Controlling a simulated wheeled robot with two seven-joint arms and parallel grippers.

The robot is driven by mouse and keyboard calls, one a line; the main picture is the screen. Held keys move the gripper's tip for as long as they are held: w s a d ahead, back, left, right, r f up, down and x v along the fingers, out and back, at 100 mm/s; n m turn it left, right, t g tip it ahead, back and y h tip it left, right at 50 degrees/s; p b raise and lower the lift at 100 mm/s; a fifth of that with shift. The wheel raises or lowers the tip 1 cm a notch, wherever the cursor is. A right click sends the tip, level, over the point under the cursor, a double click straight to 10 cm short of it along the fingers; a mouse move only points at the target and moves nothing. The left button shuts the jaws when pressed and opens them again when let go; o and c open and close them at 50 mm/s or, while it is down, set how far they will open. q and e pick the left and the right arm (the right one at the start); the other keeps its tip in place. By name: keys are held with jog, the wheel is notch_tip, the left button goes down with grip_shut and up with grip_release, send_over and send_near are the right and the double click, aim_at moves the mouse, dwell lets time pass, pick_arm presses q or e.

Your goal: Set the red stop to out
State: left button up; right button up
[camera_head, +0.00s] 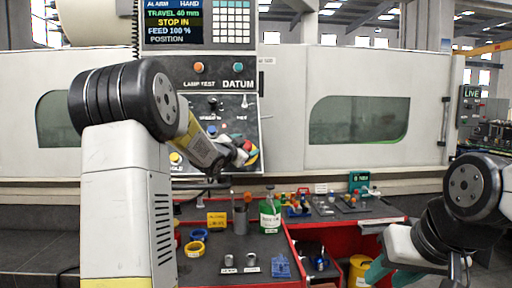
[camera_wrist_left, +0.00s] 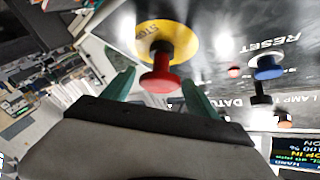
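The red stop (camera_wrist_left: 160,78) is a mushroom button on a round yellow plate (camera_wrist_left: 178,32) marked STOP in the left wrist view. My left gripper (camera_wrist_left: 158,92) is open, with one green finger on each side of the button and visible gaps to it. In the head view my left gripper (camera_head: 245,152) is at the right side of the control panel and largely covers the stop. The screen (camera_head: 198,22) above reads STOP IN. My right gripper (camera_head: 378,268) is low at the right, away from the panel; its finger opening is unclear.
A blue RESET button (camera_wrist_left: 268,66) and an orange button (camera_wrist_left: 284,121) sit near the stop. Below the panel, a red-edged cart (camera_head: 293,262) carries a green-white bottle (camera_head: 269,216), rings and small parts. The machine front (camera_head: 285,100) right of the panel is clear.

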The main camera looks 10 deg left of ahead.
pick_arm(q)
jog(key=s+a, duration=0.1)
jog(key=s, duration=0.6)
jog(key=shift+s+a, duration=0.25)
jog(key=shift+s, duration=0.1)
jog(key=s+d+f+n+g, duration=0.3)
jog(key=s+f, duration=0.2)
jog(key=s, duration=0.6)
jog(key=s+d+f+n+g, duration=0.3)
jog(key=s+f+g, duration=0.1)
jog(key=s, duration=0.8)
jog(key=s+d+f+n+g+y, duration=0.1)
jog(key=s+d+f+n+g, duration=0.2)
jog(key=s, duration=0.9)
notch_tip(320, 180, down, 3)
jog(key=shift+s+r+g, duration=0.1)
jog(key=shift+s+g, duration=0.15)
jog(key=shift+g, duration=0.45)
